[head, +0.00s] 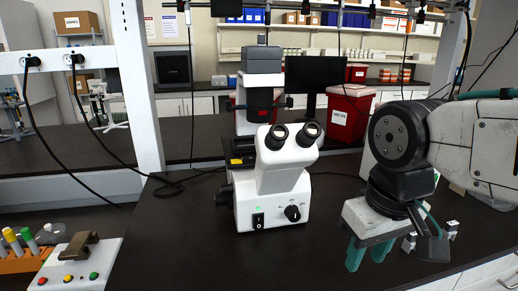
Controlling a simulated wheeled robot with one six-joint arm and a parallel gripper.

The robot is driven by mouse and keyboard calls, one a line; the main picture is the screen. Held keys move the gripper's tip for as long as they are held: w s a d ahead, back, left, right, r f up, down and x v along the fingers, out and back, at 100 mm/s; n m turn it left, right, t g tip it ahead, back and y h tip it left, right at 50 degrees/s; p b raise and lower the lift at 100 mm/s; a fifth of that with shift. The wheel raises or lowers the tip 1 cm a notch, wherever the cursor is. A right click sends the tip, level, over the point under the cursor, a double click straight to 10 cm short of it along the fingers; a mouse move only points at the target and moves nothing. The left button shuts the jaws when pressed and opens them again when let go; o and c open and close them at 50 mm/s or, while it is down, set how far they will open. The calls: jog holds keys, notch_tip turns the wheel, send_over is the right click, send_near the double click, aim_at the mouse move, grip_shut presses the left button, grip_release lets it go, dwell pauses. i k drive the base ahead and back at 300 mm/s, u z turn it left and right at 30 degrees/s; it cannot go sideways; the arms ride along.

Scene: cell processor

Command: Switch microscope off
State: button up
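The white microscope (275,180) stands upright on the dark bench in the middle of the head view, with two black eyepieces facing me. On the front of its base are a black rocker switch (258,221) and a black knob (292,213). A small green light (257,209) glows just above the switch. My gripper (368,258) is to the right of the microscope, apart from it, and points down over the bench. Its two teal fingers stand apart with a gap between them, and I see nothing held.
A white box with coloured buttons (78,265) and a rack of coloured-cap tubes (20,250) are at the front left. Red bins (350,112) stand behind the microscope. White posts and hanging black cables cross the left side. The bench in front of the microscope is clear.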

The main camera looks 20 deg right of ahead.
aim_at(258, 219)
jog(key=z, duration=1.1)
jog(key=k, duration=0.85)
jog(key=u, duration=1.15)
